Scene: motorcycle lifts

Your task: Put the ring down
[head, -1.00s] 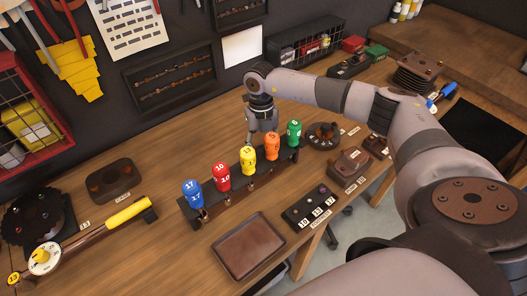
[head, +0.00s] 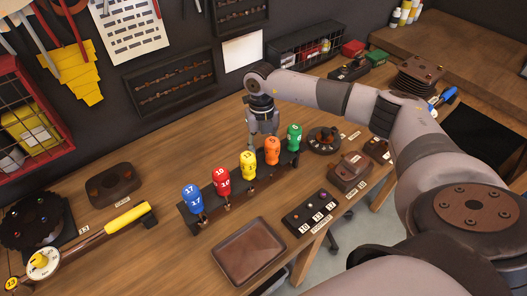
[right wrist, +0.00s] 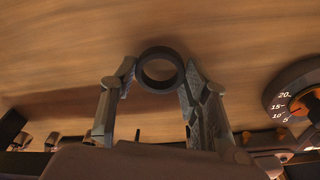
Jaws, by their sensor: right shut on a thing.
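The ring (right wrist: 140,72) is dark and round with an open middle. In the right wrist view it sits between the two fingertips of my right gripper (right wrist: 160,82), which is shut on it. Wooden bench top shows behind it; I cannot tell if the ring touches the wood. In the head view my right gripper (head: 263,132) points down over the bench, just behind the rack of coloured handles, and the ring cannot be made out there. My left gripper is not in view.
The rack (head: 219,209) holds several numbered handles close in front of my right gripper. A round dial (right wrist: 300,103) is at the right in the wrist view. A brown tray (head: 280,246) lies at the front edge. Bare bench (head: 165,140) lies left of the gripper.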

